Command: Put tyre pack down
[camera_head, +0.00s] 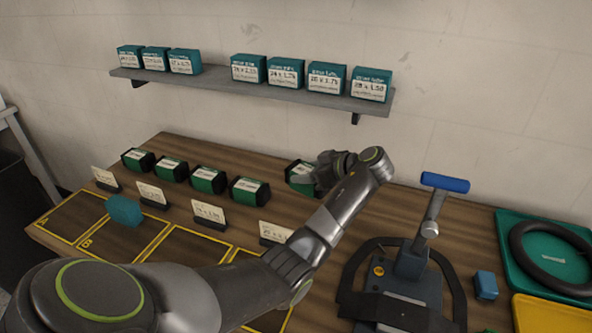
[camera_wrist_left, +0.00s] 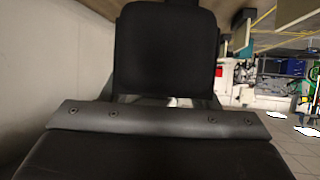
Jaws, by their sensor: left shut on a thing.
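My left gripper (camera_head: 325,172) is at the back of the workbench, shut on a green and black tyre pack (camera_head: 299,174). The pack has a white label and sits at the right end of a row of similar packs. The gripper covers its right side, and I cannot tell whether its underside touches the bench. Similar packs (camera_head: 250,190) stand to its left, apart from it. My right gripper is not in view.
A shelf (camera_head: 220,88) with teal boxes (camera_head: 325,77) hangs above. Yellow-outlined bays with label cards (camera_head: 209,213) lie in front of the packs; a teal block (camera_head: 124,210) lies there. A blue-handled stand (camera_head: 410,262), a small blue block (camera_head: 485,285) and a green tray (camera_head: 507,233) with a tyre are right.

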